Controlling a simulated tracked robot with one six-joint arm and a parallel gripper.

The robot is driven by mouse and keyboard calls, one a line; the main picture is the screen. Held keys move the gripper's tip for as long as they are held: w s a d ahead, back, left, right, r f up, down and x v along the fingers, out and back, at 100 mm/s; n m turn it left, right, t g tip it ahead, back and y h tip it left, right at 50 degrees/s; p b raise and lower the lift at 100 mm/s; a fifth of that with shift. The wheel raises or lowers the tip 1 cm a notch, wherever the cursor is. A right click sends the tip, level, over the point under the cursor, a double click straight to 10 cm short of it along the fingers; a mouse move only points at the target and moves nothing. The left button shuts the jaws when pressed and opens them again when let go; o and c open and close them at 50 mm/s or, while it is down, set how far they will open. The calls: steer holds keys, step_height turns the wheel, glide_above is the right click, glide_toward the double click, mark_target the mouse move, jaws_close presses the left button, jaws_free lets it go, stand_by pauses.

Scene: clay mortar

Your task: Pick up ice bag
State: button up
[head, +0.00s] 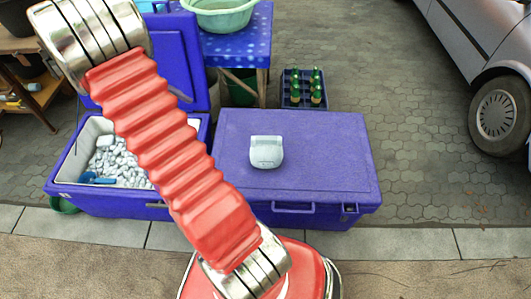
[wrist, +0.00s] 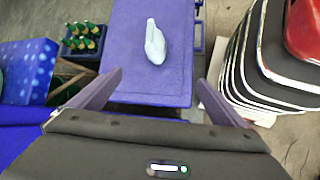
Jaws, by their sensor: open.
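A pale grey-white ice bag (head: 266,151) lies on the closed lid of a blue-purple cooler (head: 325,135). In the wrist view the ice bag (wrist: 154,45) sits beyond my fingertips, near the middle line between them. My gripper (wrist: 161,78) is open and empty, with its two fingers spread wide apart. The bag is apart from both fingers. The cooler lid (wrist: 175,88) shows between and beyond the fingers. In the head view I cannot make out the gripper.
An open cooler (head: 190,205) filled with ice and a blue scoop (head: 95,178) stands left of the closed one. A crate of green bottles (head: 300,88) and a blue table (head: 240,45) holding a green basin (head: 215,12) are behind. A car (head: 480,60) stands at right.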

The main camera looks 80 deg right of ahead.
steer(key=s+d+f+g, duration=0.3)
steer(key=s+d+f, duration=0.2)
steer(key=d+f, duration=0.35)
steer(key=n+g, duration=0.2)
steer(key=g, duration=0.1)
glide_toward(275, 141)
steer(key=w+d, duration=0.1)
steer(key=w, duration=0.3)
steer(key=shift+d+f+y, duration=0.1)
steer(key=shift+f+y, duration=0.2)
steer(key=shift+s, duration=0.1)
steer(key=shift+x, duration=4.25)
steer(key=shift+s, duration=0.1)
steer(key=shift+x, duration=2.5)
steer(key=shift+s, duration=0.1)
